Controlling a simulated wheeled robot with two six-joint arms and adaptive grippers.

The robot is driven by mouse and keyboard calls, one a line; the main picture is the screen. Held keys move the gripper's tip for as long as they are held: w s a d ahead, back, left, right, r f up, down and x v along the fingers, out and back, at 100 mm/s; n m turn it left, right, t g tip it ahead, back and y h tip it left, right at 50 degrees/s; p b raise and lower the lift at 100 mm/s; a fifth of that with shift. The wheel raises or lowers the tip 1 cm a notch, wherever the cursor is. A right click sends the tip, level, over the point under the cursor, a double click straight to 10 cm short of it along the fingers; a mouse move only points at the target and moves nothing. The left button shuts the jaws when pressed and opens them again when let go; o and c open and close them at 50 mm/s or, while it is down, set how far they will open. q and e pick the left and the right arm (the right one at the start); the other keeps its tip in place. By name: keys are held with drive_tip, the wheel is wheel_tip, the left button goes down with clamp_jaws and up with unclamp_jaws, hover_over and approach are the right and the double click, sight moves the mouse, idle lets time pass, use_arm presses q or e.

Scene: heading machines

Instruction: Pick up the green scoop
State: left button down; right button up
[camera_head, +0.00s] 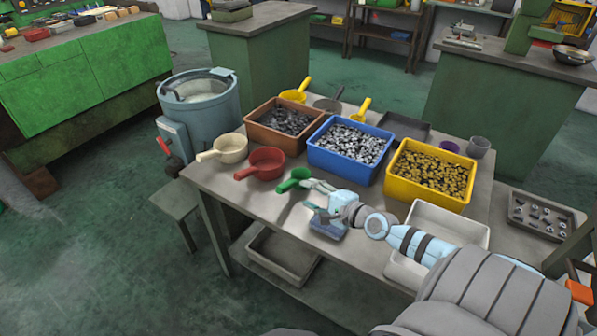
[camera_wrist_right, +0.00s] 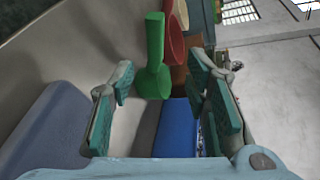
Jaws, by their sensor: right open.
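The green scoop (camera_head: 295,179) lies near the front edge of the table, left of the blue bin. It also shows in the right wrist view (camera_wrist_right: 154,50), ahead of and between my spread fingers. My right gripper (camera_head: 309,194) is open and empty, just to the right of the scoop. Its fingers partly hide the scoop in the head view. I cannot tell whether a finger touches it. My left gripper is in neither view.
A red scoop (camera_head: 263,163) and a cream scoop (camera_head: 228,148) lie to the left. Bins of metal parts, brown (camera_head: 257,133), blue (camera_head: 343,167) and yellow (camera_head: 428,195), stand behind. An empty white tray (camera_head: 474,229) is beside my right arm. The table's front left is clear.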

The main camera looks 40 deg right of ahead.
sight(288, 188)
drive_tip(key=b+x, duration=0.1)
drive_tip(key=x, duration=0.2)
drive_tip(key=b+x, duration=0.1)
drive_tip(key=x, duration=0.2)
drive_tip(key=a+b+x, duration=0.1)
drive_tip(key=x, duration=0.3)
drive_tip(key=shift+s+f, duration=0.2)
drive_tip(key=shift+f, duration=0.05)
drive_tip(key=shift+w+a, duration=0.1)
drive_tip(key=shift+w, duration=0.35)
clamp_jaws()
